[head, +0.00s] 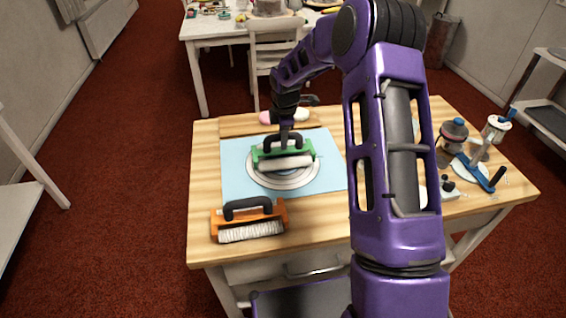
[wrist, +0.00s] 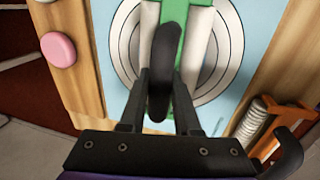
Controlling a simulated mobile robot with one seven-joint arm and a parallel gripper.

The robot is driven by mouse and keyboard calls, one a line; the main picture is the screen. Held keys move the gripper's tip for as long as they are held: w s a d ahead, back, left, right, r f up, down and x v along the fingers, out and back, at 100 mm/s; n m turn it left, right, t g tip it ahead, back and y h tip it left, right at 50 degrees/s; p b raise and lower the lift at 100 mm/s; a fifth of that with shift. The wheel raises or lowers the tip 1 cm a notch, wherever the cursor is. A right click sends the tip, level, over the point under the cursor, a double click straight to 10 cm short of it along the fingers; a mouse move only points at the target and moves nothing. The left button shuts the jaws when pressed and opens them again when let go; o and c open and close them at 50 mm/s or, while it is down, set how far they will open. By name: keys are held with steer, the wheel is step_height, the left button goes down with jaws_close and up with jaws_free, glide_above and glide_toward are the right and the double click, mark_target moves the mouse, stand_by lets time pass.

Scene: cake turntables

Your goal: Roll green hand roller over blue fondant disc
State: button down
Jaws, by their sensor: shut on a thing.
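The green hand roller (head: 268,155) has a dark handle and a pale roller barrel, and lies across a grey-and-white ringed turntable (head: 257,180). My gripper (head: 284,140) is shut on the dark handle from above. In the wrist view the fingers (wrist: 160,95) flank the handle, and the green frame (wrist: 171,14) shows at the top. The roller looks to be resting on or just over the turntable; contact is unclear. I cannot make out a separate blue fondant disc; only a light blue mat (head: 235,182) shows under the turntable.
An orange hand roller (head: 280,212) with a bristly white barrel stands at the table's front left. The wooden tabletop (head: 207,170) is clear at left.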

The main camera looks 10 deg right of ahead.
steer(key=shift+s+f, duration=0.15)
steer(key=shift+f, duration=0.1)
steer(key=shift+s, duration=0.9)
steer(key=shift+w, duration=1.1)
steer(key=shift+w, duration=1.1)
